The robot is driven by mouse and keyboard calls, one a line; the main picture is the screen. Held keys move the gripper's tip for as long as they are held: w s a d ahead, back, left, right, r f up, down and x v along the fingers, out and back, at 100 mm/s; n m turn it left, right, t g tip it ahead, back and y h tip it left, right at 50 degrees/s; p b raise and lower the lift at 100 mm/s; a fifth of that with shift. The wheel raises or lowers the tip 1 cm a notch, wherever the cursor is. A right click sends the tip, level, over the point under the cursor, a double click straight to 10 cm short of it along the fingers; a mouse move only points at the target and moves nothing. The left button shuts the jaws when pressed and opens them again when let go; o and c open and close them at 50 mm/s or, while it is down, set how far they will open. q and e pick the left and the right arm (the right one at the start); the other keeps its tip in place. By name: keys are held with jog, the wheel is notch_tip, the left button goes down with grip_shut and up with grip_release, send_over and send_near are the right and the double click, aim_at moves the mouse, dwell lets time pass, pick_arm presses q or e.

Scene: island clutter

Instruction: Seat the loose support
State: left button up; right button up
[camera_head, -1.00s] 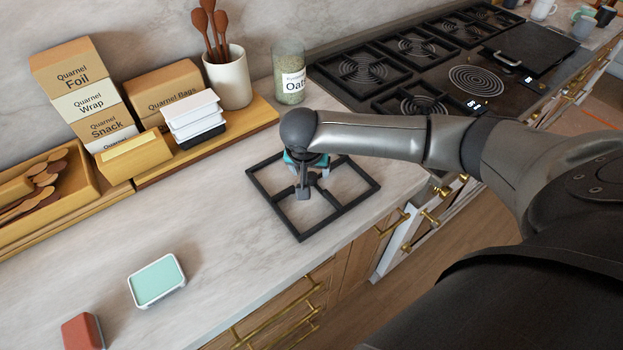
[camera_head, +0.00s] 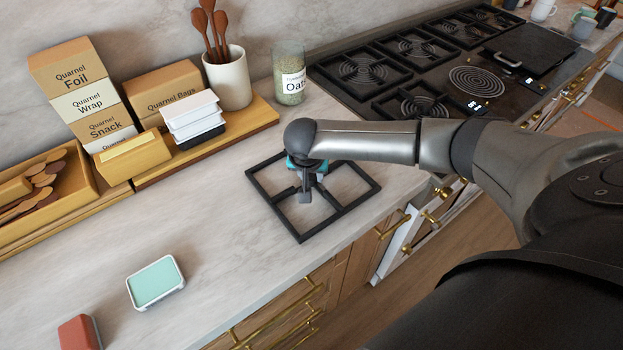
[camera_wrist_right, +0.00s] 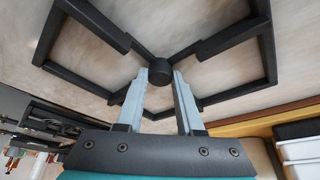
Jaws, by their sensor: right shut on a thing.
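The loose support is a square black pan grate (camera_head: 340,212), lying flat on the pale counter to the left of the cooktop. Its bars run inward to a round central hub, seen in the right wrist view (camera_wrist_right: 160,71). My right gripper (camera_head: 305,196) points down over the middle of the grate. In the right wrist view its two grey fingers (camera_wrist_right: 160,85) are on either side of the hub, shut on the grate. The arm hides part of the grate's far side in the head view. My left gripper is not in view.
The black cooktop (camera_head: 445,65) has several grates and one bare burner coil (camera_head: 476,81) near its front edge. An oats jar (camera_head: 289,78) and utensil crock (camera_head: 228,82) stand behind the grate. A mint-lidded container (camera_head: 156,282) lies left. The counter between is clear.

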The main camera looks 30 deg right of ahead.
grip_shut()
dwell(0.8)
